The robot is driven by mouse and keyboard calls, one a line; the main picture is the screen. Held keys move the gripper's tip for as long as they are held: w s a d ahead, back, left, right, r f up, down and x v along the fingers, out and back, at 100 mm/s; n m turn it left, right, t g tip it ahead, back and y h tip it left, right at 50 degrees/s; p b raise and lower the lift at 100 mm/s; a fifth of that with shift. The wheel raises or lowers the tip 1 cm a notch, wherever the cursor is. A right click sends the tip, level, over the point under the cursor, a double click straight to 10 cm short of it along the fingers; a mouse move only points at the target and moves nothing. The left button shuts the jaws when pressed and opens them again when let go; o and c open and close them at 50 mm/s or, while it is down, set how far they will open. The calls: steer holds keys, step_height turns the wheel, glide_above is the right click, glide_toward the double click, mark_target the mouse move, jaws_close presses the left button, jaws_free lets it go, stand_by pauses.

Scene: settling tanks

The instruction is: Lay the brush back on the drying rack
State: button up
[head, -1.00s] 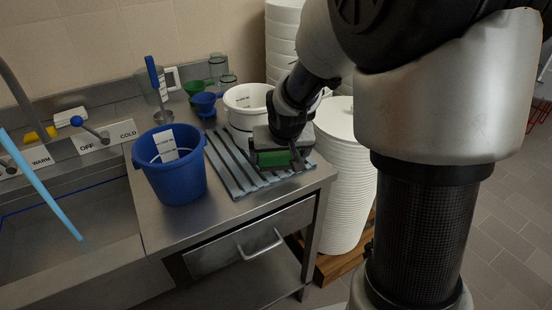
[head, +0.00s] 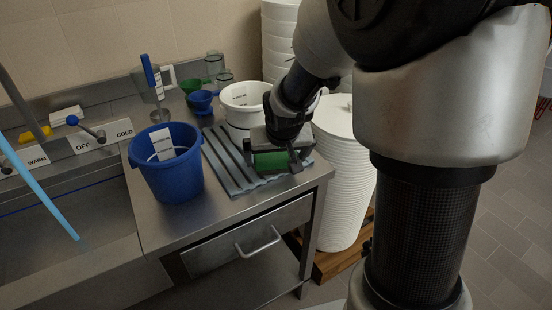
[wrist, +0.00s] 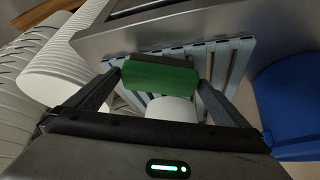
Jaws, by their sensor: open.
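The green brush (head: 270,162) is at the front right of the grey slatted drying rack (head: 226,168). In the wrist view, the brush (wrist: 160,75) is a green block with a dark strip along its far edge, over the rack slats (wrist: 238,62). My gripper (head: 272,166) is over the rack's front right part. In the wrist view, my gripper (wrist: 160,78) is open, one finger at each end of the brush. I cannot tell whether the brush rests fully on the slats. A white cylinder (wrist: 171,109) shows just below the brush in the wrist view.
A blue bucket (head: 170,182) stands left of the rack. A white bucket (head: 236,116) and a blue cup (head: 201,102) stand behind. A tall white stack (head: 345,190) is right of the counter. The sink (head: 75,250) is at left.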

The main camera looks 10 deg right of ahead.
steer(key=d+p+v, duration=0.1)
steer(key=v, duration=0.9)
steer(key=s+r, duration=0.3)
steer(key=s, duration=0.6)
steer(key=s+r, duration=0.3)
steer(key=s, duration=0.7)
steer(key=shift+a+r+n+y, duration=0.2)
steer(key=shift+r+n+y, duration=0.1)
steer(key=shift+r+n, duration=0.1)
steer(key=shift+s, duration=0.1)
steer(key=shift+c, duration=0.3)
